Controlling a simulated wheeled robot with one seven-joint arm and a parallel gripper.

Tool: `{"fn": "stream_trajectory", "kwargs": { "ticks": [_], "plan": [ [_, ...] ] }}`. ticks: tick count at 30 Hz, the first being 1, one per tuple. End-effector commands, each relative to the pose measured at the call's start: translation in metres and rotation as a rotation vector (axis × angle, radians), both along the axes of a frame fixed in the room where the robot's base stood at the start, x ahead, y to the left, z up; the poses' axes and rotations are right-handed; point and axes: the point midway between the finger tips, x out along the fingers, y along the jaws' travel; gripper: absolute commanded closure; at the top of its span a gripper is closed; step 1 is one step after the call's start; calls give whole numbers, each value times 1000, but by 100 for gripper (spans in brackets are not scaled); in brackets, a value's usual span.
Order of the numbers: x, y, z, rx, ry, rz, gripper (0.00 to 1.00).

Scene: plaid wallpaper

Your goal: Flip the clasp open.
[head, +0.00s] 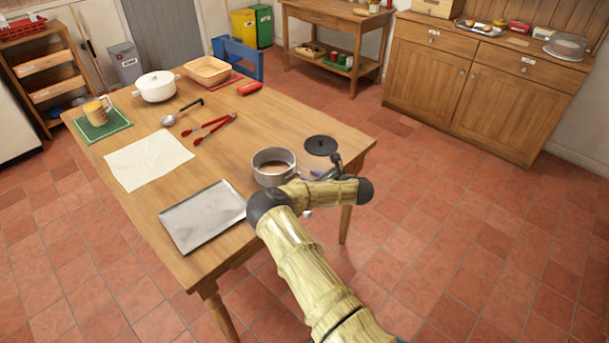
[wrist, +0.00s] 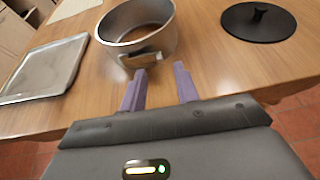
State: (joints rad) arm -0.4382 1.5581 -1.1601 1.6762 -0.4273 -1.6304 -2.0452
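A grey metal ring-shaped pan (head: 268,179) stands on the wooden table near its right front corner. It also shows in the wrist view (wrist: 166,42), with its clasp (wrist: 141,59) on the side of the wall facing me. The clasp looks like a small metal plate lying along the wall; its exact position is hard to tell. My gripper (wrist: 160,69) is open and empty, with two purple fingers apart. The left fingertip is just below the clasp in the picture; I cannot tell whether they touch. The right finger is to the right of it. In the head view my arm hides the clasp.
A black lid with a knob (wrist: 258,22) lies to the right of the pan. A metal tray (head: 203,215) lies to the left. Red tongs (head: 212,128), a ladle (head: 181,113) and a white cloth (head: 148,160) lie farther off.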

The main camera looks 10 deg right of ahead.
Motion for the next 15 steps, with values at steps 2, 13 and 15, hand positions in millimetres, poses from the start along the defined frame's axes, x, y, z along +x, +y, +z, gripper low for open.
{"fn": "stream_trajectory", "kwargs": {
  "ticks": [2, 13, 15],
  "plan": [
    [10, 9, -5, 1, 1, 4, 69],
    [30, 21, -15, 1, 1, 1, 69],
    [30, 21, -15, 1, 1, 1, 69]
  ]
}}
